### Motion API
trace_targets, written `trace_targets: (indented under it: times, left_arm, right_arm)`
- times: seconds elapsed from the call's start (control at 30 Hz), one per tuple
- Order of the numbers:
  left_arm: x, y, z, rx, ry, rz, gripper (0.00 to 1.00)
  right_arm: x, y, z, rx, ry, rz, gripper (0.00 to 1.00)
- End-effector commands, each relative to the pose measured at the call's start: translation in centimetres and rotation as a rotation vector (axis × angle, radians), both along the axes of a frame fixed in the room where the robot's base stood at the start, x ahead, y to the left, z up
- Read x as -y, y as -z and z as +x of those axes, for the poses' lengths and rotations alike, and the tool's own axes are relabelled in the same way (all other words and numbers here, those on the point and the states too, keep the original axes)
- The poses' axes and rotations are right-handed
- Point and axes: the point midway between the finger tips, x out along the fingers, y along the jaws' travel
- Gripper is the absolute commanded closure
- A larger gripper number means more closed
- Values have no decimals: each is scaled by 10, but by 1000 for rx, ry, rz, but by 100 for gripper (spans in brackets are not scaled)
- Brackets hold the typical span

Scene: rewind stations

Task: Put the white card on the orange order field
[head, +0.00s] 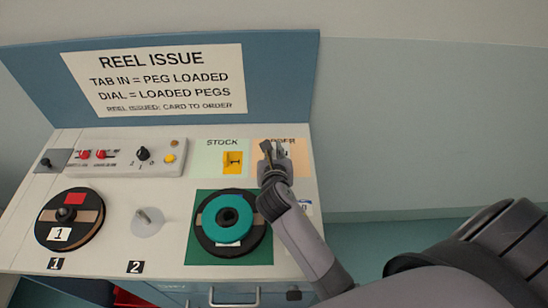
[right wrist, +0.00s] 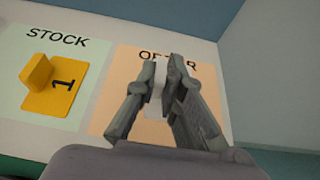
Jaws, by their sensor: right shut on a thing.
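The orange order field (head: 300,163) lies at the right of the worktop, partly hidden by my right gripper; it also shows in the right wrist view (right wrist: 110,100). My right gripper (head: 272,148) is over this field. In the right wrist view its fingers (right wrist: 168,75) are shut on a pale piece, the white card (right wrist: 157,92), of which only a small part shows between them. The fingers hide part of the field's lettering. I cannot tell whether the card touches the field. My left gripper is not in view.
The green stock field (head: 208,160) with a yellow card (head: 233,162) marked 1 adjoins on the left. A teal reel (head: 227,220) lies on a green square nearer me. A black reel (head: 70,218), bare peg (head: 148,217) and switch box (head: 130,157) stand left. A sign panel rises behind.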

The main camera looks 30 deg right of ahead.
Motion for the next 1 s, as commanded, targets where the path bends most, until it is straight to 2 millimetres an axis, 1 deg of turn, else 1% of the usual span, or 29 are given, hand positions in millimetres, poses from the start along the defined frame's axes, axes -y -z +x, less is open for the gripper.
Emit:
trace_targets:
  times: [0.03, 0.13, 0.2, 0.43, 0.57, 0.6, 0.87, 1.0]
  left_arm:
    - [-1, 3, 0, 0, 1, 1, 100]
    - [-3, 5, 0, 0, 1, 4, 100]
    - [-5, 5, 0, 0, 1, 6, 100]
    - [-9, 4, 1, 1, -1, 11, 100]
    - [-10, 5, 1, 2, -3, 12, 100]
    - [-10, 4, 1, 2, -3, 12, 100]
    - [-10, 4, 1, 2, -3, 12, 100]
    - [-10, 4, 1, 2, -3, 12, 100]
  right_arm:
    - [0, 12, 0, -4, 1, 1, 100]
    - [0, 22, 0, -2, 1, 1, 100]
    - [0, 25, 0, 0, -1, 2, 100]
    - [0, 25, 0, 0, -1, 0, 100]
    - [0, 28, 0, 0, 0, -1, 100]
    - [0, 28, 0, 0, 0, 0, 89]
    - [0, 28, 0, 0, 0, 0, 71]
    - [0, 28, 0, 0, 0, 0, 71]
